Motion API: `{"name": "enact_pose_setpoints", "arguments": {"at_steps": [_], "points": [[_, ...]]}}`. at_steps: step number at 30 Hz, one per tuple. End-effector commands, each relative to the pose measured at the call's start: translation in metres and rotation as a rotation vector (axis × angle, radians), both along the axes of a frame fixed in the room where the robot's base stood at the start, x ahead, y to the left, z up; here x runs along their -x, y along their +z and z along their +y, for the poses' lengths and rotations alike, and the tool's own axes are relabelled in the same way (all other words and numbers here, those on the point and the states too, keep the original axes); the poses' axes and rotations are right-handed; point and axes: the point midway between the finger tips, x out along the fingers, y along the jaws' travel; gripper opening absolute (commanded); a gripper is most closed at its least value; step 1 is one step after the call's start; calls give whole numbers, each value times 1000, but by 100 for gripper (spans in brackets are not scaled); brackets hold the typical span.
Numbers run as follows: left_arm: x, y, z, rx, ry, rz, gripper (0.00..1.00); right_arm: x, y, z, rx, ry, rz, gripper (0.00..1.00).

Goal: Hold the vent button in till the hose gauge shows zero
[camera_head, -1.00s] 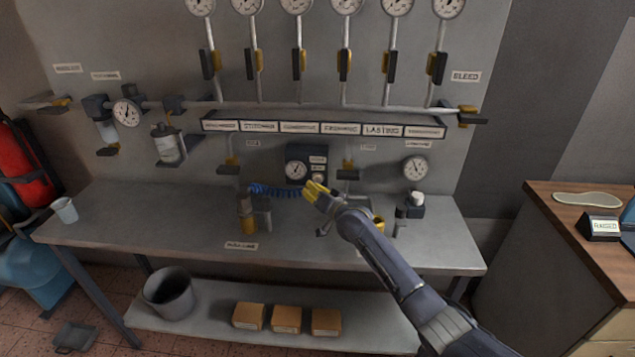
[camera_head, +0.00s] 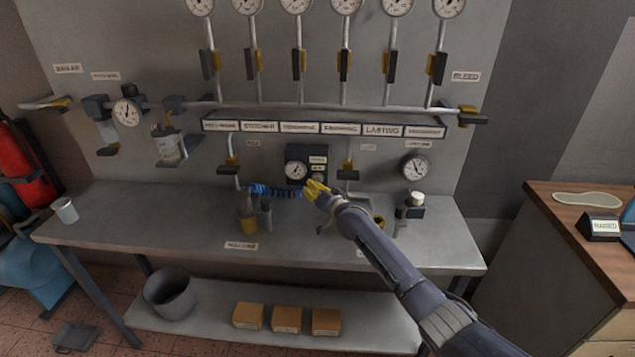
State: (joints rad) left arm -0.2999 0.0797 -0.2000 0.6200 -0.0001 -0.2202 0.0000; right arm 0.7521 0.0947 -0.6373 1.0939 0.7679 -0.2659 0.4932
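A dark box on the wall panel (camera_head: 318,158) carries the round white hose gauge (camera_head: 296,171) on its left; its needle is too small to read. A pale round button (camera_head: 318,178) sits low on the box's right side, just above my fingertips. The blue coiled hose (camera_head: 275,190) runs from the left up to my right gripper's fingers. My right gripper (camera_head: 315,188), with yellow fingers, is in front of the panel at the box's lower right. I cannot tell whether it touches the button or how far its fingers are apart. My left gripper is not in view.
Valves line the pipe (camera_head: 300,106) above. The bench's left half is mostly clear.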

Motion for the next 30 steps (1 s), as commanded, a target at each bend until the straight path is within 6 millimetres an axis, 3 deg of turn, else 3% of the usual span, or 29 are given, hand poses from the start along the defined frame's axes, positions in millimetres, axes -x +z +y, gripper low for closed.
{"name": "enact_pose_setpoints", "arguments": {"at_steps": [30], "points": [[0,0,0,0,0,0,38,-7,0,0,-1,1,1,0]]}}
